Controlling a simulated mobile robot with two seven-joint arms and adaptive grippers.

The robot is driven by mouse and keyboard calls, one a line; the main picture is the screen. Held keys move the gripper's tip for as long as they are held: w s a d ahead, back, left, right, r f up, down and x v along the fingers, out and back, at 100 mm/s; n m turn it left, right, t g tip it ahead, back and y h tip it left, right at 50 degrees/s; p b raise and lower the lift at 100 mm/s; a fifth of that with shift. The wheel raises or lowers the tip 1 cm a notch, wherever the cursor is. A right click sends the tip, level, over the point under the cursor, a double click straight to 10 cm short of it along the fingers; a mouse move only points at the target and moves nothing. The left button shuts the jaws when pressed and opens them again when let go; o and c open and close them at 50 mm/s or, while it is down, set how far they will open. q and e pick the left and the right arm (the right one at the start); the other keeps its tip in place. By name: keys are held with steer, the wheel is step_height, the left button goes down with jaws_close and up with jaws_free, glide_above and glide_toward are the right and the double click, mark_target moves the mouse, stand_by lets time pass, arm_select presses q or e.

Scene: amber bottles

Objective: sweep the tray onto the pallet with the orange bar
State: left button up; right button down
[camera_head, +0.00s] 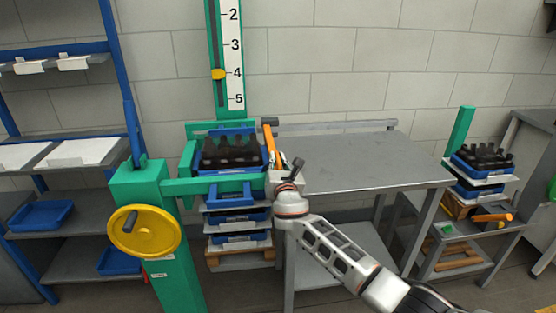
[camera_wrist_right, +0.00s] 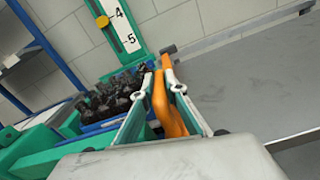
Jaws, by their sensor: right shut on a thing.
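A blue tray (camera_head: 236,189) of dark bottles (camera_head: 230,152) sits in the green lift frame at the left end of the metal table. The bottles also show in the right wrist view (camera_wrist_right: 110,100). My right gripper (camera_head: 279,163) is at the tray's right side, shut on the orange bar (camera_head: 269,138). In the right wrist view the orange bar (camera_wrist_right: 166,108) stands out between the gripper's fingers (camera_wrist_right: 160,95). I cannot tell whether the bar touches the tray. Below the lift, blue trays are stacked on a wooden pallet (camera_head: 226,256). My left gripper is not in view.
The grey table top (camera_head: 365,160) is clear. The green lift post (camera_head: 165,230) carries a yellow handwheel (camera_head: 144,231); a scale with a yellow pointer (camera_head: 218,74) rises behind. A second stack of trays with bottles (camera_head: 483,157) stands at right. Blue shelving (camera_head: 75,215) stands at left.

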steer(key=c, duration=2)
jaws_free()
steer(key=shift+a, duration=0.45)
steer(key=shift+c, duration=0.2)
steer(key=shift+d, duration=0.2)
steer(key=s, duration=1.2)
steer(key=shift+d, duration=0.4)
steer(key=s+d+f+m+g+y, duration=0.1)
steer(key=s+d+f+m+g, duration=0.15)
steer(key=s+f+m, duration=0.65)
steer(key=s+d+f+m+g+y, duration=0.1)
steer(key=s+d+f+m+g, duration=0.25)
steer(key=f, duration=0.85)
steer(key=s+d+f+m, duration=0.3)
steer(key=s+m, duration=0.3)
steer(key=s, duration=0.2)
steer(key=s+d+f+m, duration=0.3)
steer(key=s+m, duration=0.3)
steer(key=s, duration=0.2)
steer(key=s+d+f+m+g, duration=0.1)
steer(key=s+d+f+m, duration=0.2)
steer(key=s+f+m, duration=0.2)
steer(key=s+m, duration=0.1)
steer(key=s, duration=0.1)
steer(key=shift+s+d+f, duration=0.2)
steer(key=shift+s+f, duration=0.05)
steer(key=shift+s, duration=0.15)
